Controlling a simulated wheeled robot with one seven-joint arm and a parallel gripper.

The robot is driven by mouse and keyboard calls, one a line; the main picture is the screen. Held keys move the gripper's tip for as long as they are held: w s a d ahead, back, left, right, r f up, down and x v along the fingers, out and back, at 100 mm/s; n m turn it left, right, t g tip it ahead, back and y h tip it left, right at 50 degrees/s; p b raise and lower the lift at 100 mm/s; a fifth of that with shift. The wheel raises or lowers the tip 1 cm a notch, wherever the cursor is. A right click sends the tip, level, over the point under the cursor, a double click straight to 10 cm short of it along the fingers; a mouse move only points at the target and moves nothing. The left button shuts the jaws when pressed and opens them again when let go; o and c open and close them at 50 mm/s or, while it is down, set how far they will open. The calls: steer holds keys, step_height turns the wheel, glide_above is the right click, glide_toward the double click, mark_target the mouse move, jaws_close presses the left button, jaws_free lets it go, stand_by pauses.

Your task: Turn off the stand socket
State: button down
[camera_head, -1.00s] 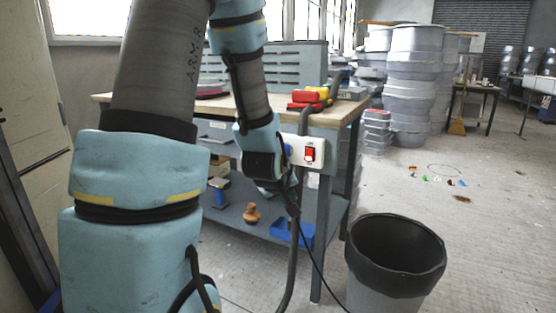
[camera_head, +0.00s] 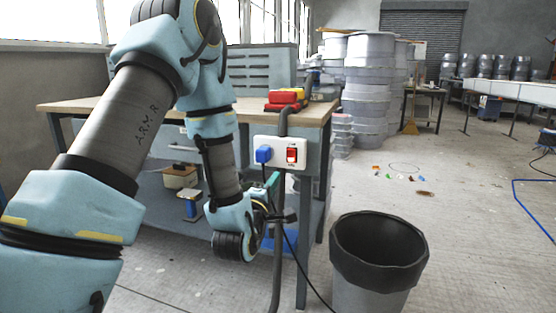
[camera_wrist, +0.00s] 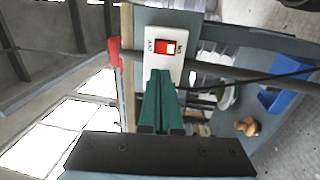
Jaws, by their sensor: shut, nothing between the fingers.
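The stand socket (camera_head: 268,147) is a white plate on the front of the workbench leg, with a blue plug (camera_head: 263,154) on its left and a red rocker switch (camera_head: 291,155) on its right. The switch (camera_wrist: 167,46) lies between OFF and ON marks in the wrist view; which side is pressed I cannot tell. My gripper (camera_head: 273,180) is just below the socket plate in the head view. In the wrist view my green fingers (camera_wrist: 158,76) are shut and empty, point toward the switch and cover the plug end. Contact cannot be told.
A black-rimmed bin (camera_head: 378,250) stands at right. Stacked grey moulds (camera_head: 368,85) are behind; the floor at right is mostly clear.

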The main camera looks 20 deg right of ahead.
mark_target(292, 151)
steer(key=shift+w, duration=0.15)
steer(key=x, duration=1.3)
steer(key=shift+w+d+r+p, duration=0.1)
steer(key=shift+w+d+p, duration=0.1)
steer(key=shift+d+p, duration=0.15)
steer(key=shift+w, duration=0.1)
steer(key=shift+w+d+r+b, duration=0.15)
steer(key=shift+w+r+b, duration=0.1)
steer(key=shift+b, duration=0.15)
steer(key=shift+r, duration=0.25)
steer(key=shift+s+f, duration=0.1)
